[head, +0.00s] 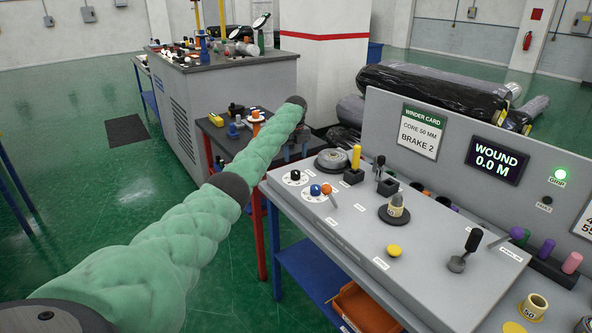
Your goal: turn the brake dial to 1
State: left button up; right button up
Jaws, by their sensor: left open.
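The grey control panel (350,235) carries several dials and levers with labels too small to read, so I cannot tell for sure which one is the brake dial. Two white-faced dials sit at its left end, one with a black knob (295,175) and one with a blue knob (315,190). A cream knob (396,204) stands on a dark round base mid-panel. My left gripper (297,150) is open just beyond the panel's far left corner, small and partly hidden by my green-sleeved arm. It appears apart from the dials. My right gripper is out of view.
A winder card (418,138) reads "BRAKE 2", and a display (496,160) reads "WOUND 0.0 M". Black-wrapped rolls (435,92) lie behind.

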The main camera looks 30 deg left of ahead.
aim_at(296, 172)
pick_arm(q)
jog(key=shift+f+p, duration=1.15)
jog(key=shift+f, duration=2.5)
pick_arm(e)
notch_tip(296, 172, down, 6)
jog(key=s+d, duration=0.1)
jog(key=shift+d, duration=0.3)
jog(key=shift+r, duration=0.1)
pick_arm(q)
jog(key=c, duration=1)
